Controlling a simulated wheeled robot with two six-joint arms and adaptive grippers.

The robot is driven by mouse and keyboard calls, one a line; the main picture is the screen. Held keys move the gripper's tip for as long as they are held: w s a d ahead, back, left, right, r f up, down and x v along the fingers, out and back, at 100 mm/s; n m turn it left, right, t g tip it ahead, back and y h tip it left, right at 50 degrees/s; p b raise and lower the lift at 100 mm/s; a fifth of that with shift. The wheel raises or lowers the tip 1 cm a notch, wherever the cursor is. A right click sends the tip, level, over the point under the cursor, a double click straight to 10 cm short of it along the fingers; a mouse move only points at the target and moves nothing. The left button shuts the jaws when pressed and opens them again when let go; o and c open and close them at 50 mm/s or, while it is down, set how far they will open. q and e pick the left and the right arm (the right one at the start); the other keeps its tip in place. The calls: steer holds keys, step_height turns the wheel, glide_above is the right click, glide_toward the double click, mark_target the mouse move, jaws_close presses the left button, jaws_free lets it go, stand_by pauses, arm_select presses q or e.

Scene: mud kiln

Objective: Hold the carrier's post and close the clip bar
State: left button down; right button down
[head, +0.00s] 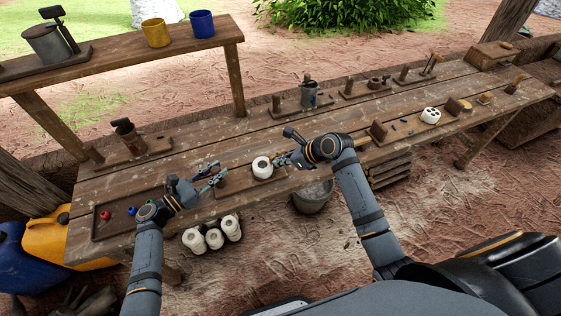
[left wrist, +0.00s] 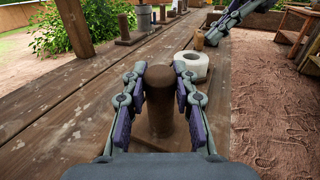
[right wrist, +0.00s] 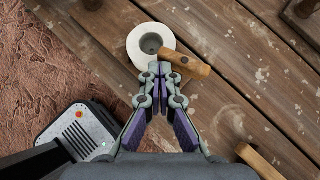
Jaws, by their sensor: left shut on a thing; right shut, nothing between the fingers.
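The carrier's brown wooden post (left wrist: 160,92) stands upright between the fingers of my left gripper (left wrist: 160,84), which is shut on it. In the head view my left gripper (head: 216,174) is at the left end of the carrier's board (head: 236,186). A white roll with a dark central hole (head: 262,166) sits on the board; it also shows in the right wrist view (right wrist: 150,44). The light wooden clip bar (right wrist: 184,64) lies over the roll's edge. My right gripper (right wrist: 161,74) is shut and empty, its tips at the bar; I cannot tell if they touch.
A tray with small coloured pieces (head: 98,232) lies at the bench's left end. White rolls (head: 213,237) stand below the front edge, near a grey bucket (head: 313,196). A dark block (head: 379,131) and other fixtures stand further right. Bare planks lie behind the carrier.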

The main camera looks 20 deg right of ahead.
steer(key=shift+w+d, duration=0.1)
steer(key=shift+d, duration=0.15)
steer(key=s+d+r, duration=0.4)
steer(key=s+r, duration=0.3)
steer(key=s, duration=0.3)
steer(key=shift+s+d, duration=0.15)
